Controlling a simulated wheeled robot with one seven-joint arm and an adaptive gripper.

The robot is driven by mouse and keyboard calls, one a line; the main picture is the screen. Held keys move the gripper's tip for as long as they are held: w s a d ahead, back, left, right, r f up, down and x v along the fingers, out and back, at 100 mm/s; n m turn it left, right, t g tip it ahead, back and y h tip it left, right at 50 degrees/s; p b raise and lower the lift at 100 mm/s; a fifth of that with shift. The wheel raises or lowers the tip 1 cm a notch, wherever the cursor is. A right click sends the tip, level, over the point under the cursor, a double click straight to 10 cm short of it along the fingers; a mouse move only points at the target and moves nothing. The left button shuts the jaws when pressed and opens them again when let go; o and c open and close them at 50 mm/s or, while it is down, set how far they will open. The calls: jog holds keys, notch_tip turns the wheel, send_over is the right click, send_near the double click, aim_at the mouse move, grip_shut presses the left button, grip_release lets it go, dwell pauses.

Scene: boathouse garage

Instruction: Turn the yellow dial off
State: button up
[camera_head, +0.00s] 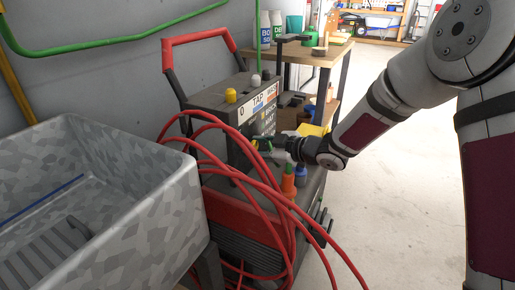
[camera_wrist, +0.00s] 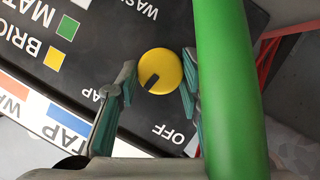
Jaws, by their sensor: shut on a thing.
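The yellow dial (camera_wrist: 163,66) sits on a dark panel in the wrist view, with a black pointer mark directed to the lower left. The printed word OFF lies below and right of the dial; a small TAP label lies to its left. My gripper (camera_wrist: 159,70) has one finger on each side of the dial and is shut on it.
A green cylinder (camera_wrist: 230,90) stands close beside my right finger in the wrist view. Red hoses (camera_head: 215,150) loop before the red and black cart. An orange bottle (camera_head: 288,186) stands below my gripper. A grey sink (camera_head: 150,215) is at the left. Floor is clear at right.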

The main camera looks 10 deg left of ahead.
jog(key=shift+f, duration=0.1)
jog(key=o, duration=1.1)
jog(key=shift+o, duration=0.2)
jog(key=shift+d, duration=0.1)
jog(key=v, duration=1.2)
